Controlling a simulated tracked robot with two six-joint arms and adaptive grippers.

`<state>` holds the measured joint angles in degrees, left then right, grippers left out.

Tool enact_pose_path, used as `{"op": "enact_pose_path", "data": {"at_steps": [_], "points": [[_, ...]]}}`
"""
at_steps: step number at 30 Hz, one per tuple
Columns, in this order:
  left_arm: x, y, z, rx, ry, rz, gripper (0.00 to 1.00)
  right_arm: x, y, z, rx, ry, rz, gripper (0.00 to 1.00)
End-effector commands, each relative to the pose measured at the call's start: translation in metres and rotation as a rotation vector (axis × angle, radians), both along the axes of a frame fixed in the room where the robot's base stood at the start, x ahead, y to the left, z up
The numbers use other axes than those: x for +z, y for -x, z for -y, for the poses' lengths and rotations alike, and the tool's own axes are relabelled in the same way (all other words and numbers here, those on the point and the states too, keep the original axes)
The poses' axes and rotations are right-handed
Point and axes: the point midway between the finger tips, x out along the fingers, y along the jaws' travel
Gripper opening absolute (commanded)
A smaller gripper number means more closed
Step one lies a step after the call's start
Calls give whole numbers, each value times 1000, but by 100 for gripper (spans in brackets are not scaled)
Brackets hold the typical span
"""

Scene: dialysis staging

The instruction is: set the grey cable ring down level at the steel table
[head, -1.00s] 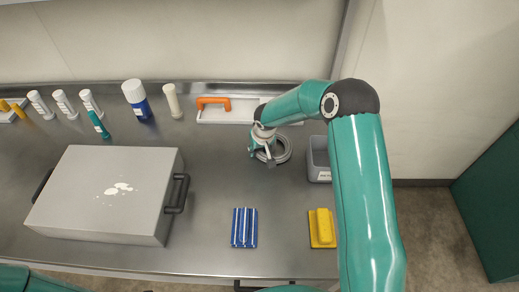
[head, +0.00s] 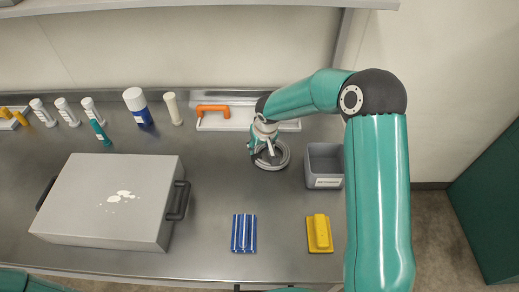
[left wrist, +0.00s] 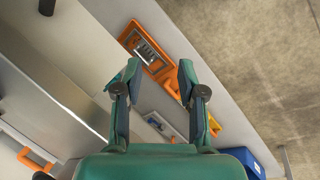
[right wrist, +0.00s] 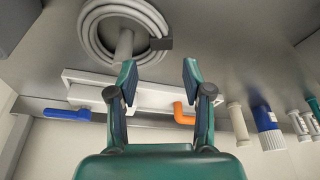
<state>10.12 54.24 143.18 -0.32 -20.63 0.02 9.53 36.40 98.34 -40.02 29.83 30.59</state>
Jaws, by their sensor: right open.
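The grey cable ring (head: 273,167) lies flat, apparently level, on the steel table (head: 215,190), left of the grey bin. In the right wrist view the coiled ring (right wrist: 91,32) has a dark clip on one side and a pale stub across its coil. My right gripper (head: 267,148) is above the ring's far part in the head view. In the right wrist view its fingers (right wrist: 160,72) are open with nothing between them, and the ring is beyond the fingertips. My left gripper (left wrist: 157,70) is open and empty in the left wrist view; it is out of the head view.
A grey bin (head: 324,182) stands close to the ring's right. Behind it lies a white tray with an orange handle (head: 212,109). A large grey case (head: 105,200), a blue block (head: 244,233) and a yellow block (head: 319,234) are nearer. Table between case and ring is clear.

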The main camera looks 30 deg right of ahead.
Motion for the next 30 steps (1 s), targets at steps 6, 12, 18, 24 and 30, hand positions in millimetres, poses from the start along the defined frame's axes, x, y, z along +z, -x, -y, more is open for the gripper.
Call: {"op": "enact_pose_path", "data": {"at_steps": [6, 12, 18, 24, 30], "points": [[11, 0, 0, 0, 0, 0, 40, 29, 9, -2, 1, 0, 0, 50], [12, 0, 0, 0, 0, 0, 40, 32, 10, -2, 1, 0, -1, 50], [12, 0, 0, 0, 0, 0, 40, 32, 10, -2, 0, 0, -1, 50], [12, 0, 0, 0, 0, 0, 40, 32, 10, -1, 0, 0, -1, 50], [12, 0, 0, 0, 0, 0, 40, 32, 9, -3, 3, 0, 0, 50]]}}
